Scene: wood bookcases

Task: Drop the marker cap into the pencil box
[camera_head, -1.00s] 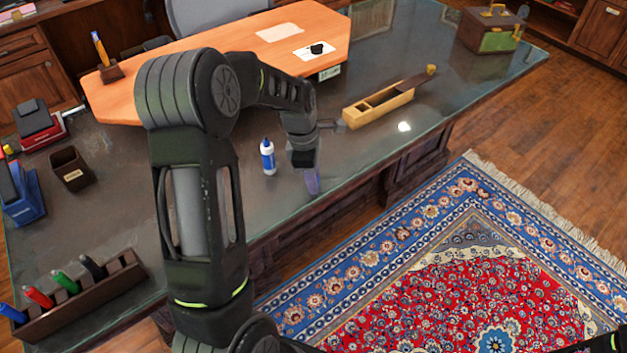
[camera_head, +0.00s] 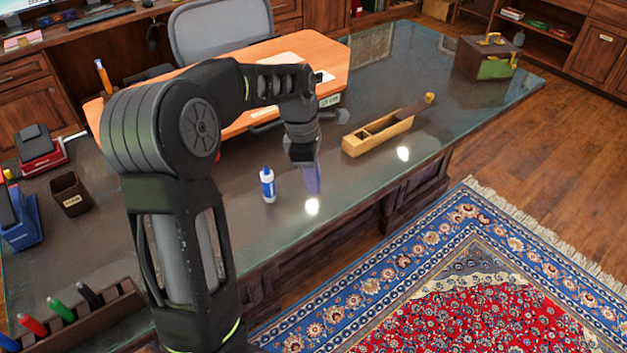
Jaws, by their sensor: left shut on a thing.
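The pencil box (camera_head: 376,138) is a long pale wooden box on the glass-topped desk, with its dark lid slid part way off toward the back right, so its near end is open. My left gripper (camera_head: 303,164) points down over the desk, left of the box and apart from it. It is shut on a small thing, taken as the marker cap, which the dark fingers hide. A faint violet patch shows just below the fingers; I cannot tell whether it is a reflection. My right gripper is out of view.
A white and blue bottle (camera_head: 268,186) stands on the desk left of the gripper. A marker rack (camera_head: 95,325), a brown cup (camera_head: 70,195) and a blue stapler-like object (camera_head: 20,219) lie further left. A green and brown box (camera_head: 487,60) stands at the far right corner.

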